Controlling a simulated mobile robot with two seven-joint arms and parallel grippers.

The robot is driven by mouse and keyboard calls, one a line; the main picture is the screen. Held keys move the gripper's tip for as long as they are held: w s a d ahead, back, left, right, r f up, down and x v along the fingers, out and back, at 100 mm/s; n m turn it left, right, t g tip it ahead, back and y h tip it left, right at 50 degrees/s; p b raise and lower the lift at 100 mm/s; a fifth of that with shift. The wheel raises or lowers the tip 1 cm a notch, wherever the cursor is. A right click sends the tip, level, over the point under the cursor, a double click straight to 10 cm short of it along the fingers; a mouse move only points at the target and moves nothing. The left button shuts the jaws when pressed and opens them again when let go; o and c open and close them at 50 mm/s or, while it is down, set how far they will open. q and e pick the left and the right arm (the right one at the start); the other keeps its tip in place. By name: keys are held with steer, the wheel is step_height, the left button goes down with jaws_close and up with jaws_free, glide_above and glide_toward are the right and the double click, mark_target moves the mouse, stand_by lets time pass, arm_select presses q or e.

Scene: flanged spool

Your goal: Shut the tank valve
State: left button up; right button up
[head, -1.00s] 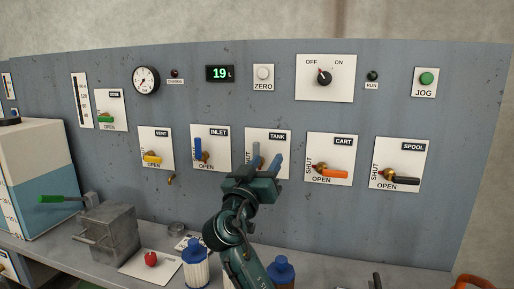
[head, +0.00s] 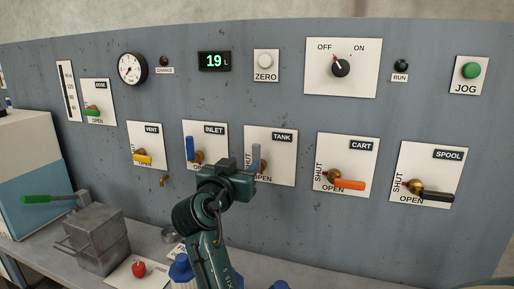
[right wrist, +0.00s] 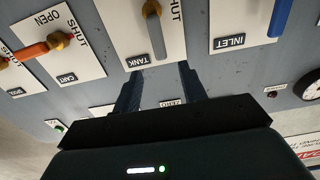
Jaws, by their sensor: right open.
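The tank valve's grey lever (head: 256,158) stands upright on its white TANK plate (head: 284,168), along the side marked SHUT. Its lower end and hub are partly hidden behind my right gripper in the head view. In the right wrist view, which is upside down, the grey lever (right wrist: 156,36) and its brass hub show clearly. My right gripper (right wrist: 157,78) is open and empty, its fingers spread apart beyond the lever's free end and not closed on it. In the head view my right gripper (head: 232,170) is in front of the panel, between the INLET and TANK plates. My left gripper is not in view.
The blue INLET lever (head: 190,149) stands upright just left. The orange CART lever (head: 349,185) and black SPOOL lever (head: 437,196) lie level to the right. A grey metal box (head: 97,243) and red knob (head: 138,269) are on the bench below.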

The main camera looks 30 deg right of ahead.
mark_target(255, 152)
steer(key=p+x, duration=0.2)
steer(key=x, duration=0.8)
steer(key=shift+w+d+p, duration=0.1)
steer(key=shift+d+p, duration=0.1)
steer(key=shift+p, duration=0.1)
jaws_close()
